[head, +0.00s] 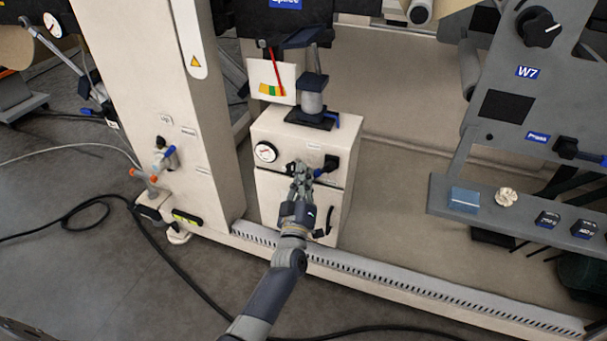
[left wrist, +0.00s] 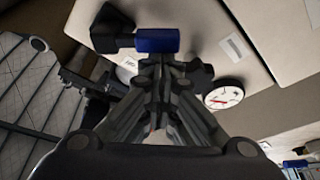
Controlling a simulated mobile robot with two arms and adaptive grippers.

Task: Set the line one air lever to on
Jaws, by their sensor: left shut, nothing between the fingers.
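A lever with a black hub (head: 331,162) and a short blue handle (head: 318,172) is on the front of the cream cabinet (head: 345,135). The blue handle (left wrist: 157,40) also shows in the left wrist view, just past the fingertips, with its black hub to the left. My left gripper (head: 298,168) is shut and empty, right by the handle's left end in the head view. I cannot tell whether the fingertips touch the handle. The label by the lever is too small to read. My right gripper is not in view.
A round gauge (head: 265,152) is on the cabinet, left of my gripper. Another blue-handled valve (head: 164,158) is on the cream column. A grey shelf (head: 520,215) stands out at the right. A black cable (head: 160,260) lies on the floor at the left.

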